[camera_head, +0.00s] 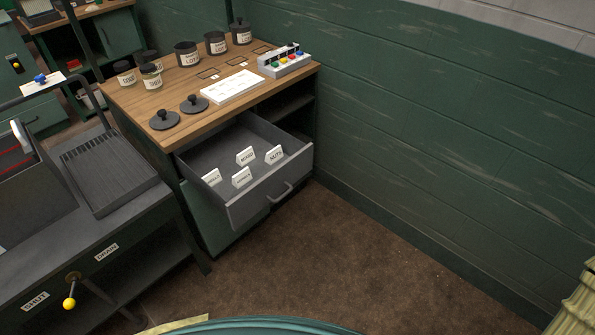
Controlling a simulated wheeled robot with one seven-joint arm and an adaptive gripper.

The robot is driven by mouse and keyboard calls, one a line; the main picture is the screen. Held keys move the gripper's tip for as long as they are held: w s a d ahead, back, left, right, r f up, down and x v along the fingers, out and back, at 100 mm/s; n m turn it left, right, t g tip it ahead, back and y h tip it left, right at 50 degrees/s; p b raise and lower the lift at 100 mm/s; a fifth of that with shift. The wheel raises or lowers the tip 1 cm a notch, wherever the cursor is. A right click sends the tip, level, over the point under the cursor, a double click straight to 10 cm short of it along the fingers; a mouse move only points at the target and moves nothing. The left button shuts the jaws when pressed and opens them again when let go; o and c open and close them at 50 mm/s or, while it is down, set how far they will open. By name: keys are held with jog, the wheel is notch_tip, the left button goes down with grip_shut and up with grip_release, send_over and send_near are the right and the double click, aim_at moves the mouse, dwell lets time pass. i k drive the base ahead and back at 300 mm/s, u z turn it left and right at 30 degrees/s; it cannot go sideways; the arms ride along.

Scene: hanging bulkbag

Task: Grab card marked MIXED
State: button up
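The white card marked MIXED (245,156) stands upright in the open grey drawer (293,176) under the wooden worktop. It is at the back of a small group of similar cards. A card that seems to read NUTS (275,155) stands to its right. Another card (241,177) stands in front of it, and one more card (211,177) stands at the left; their words are too small to read surely. My gripper is not in view.
The wooden worktop (190,85) above holds several labelled dark pots, two black lids (194,103), a white sign (232,87) and a rack with coloured knobs (285,60). A dark bench (40,262) with SHUT and DRAIN labels stands left. Brown floor (330,255) before the drawer is clear.

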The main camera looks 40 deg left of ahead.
aim_at(245, 156)
jog(key=z, duration=0.25)
jog(key=k, duration=0.25)
jog(key=u, duration=1.2)
jog(key=i, duration=0.95)
jog(key=z, duration=1)
jog(key=k, duration=1.4)
jog(key=u, duration=1.05)
